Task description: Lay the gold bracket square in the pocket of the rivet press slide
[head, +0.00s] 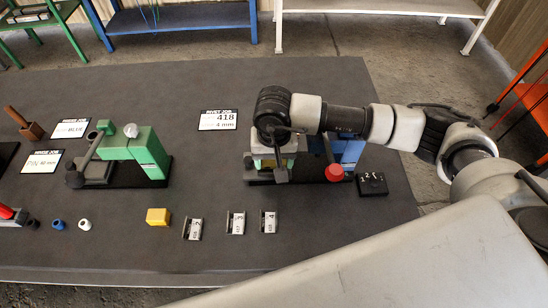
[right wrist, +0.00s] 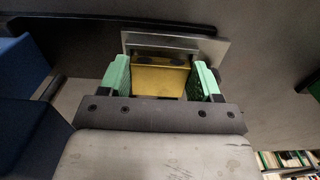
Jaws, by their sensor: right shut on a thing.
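My right gripper (head: 272,163) points down over the front left part of the blue rivet press (head: 350,150). In the right wrist view its green fingers are shut on the gold bracket (right wrist: 157,78). The bracket sits between the fingers, and a grey metal plate (right wrist: 208,47), apparently the press slide, shows just beyond it. In the head view the gripper and arm hide most of the bracket and the slide's pocket. I cannot tell whether the bracket touches the pocket floor. My left gripper is not in view.
A red knob (head: 333,172) on a lever stands right of the gripper. A black numbered block (head: 372,184) is beside the press. A green press (head: 150,152) stands to the left. A yellow block (head: 158,217) and small labelled metal pieces (head: 235,223) lie in front.

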